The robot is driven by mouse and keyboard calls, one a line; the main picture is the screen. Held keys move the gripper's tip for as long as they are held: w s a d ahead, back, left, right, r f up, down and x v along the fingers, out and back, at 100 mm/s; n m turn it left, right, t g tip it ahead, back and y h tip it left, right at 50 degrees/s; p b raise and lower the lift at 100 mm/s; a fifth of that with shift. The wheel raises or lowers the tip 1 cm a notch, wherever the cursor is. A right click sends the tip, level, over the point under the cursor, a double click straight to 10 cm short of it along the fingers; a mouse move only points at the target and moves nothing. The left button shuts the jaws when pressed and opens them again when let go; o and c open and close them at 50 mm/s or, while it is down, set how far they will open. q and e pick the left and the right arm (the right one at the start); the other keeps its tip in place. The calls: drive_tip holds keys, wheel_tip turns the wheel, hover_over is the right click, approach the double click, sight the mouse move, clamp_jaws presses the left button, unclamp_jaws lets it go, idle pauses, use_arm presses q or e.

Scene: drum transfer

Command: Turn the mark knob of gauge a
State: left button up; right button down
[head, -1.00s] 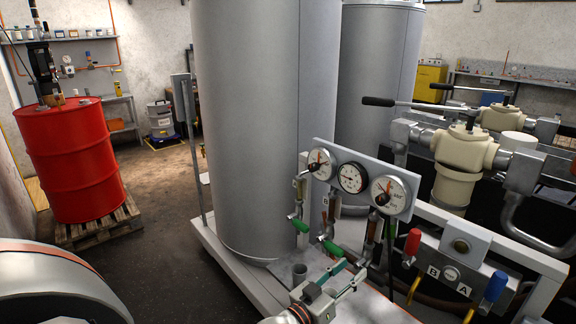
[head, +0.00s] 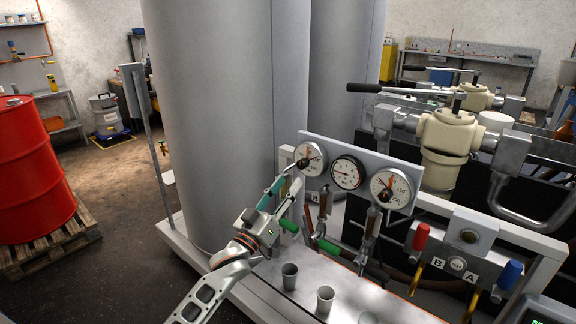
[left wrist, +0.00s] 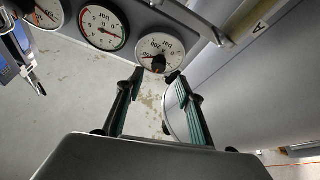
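The leftmost gauge (head: 310,158) is a round white dial with an orange-red mark on the grey panel. It also shows in the left wrist view (left wrist: 150,45), with a dark knob (left wrist: 158,63) at its centre. A letter A stands on a pale strip beside it there, so I take it as gauge a. My left gripper (head: 296,173) reaches up to this gauge from the lower left. In the left wrist view its two teal fingers (left wrist: 156,76) are apart, with the knob just beyond and between their tips. Contact cannot be told. My right gripper is not in view.
Beside it are a middle gauge (head: 347,173) and a right gauge (head: 392,188). Valves with green handles (head: 326,246) hang below, above grey cups (head: 289,276). A large grey tank (head: 230,110) stands behind. A red drum (head: 32,165) is at left on a pallet.

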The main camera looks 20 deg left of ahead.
sight(300, 167)
use_arm(q)
drive_tip(key=x, duration=0.7)
drive_tip(key=shift+w+d, duration=0.2)
drive_tip(key=shift+w, duration=0.05)
clamp_jaws()
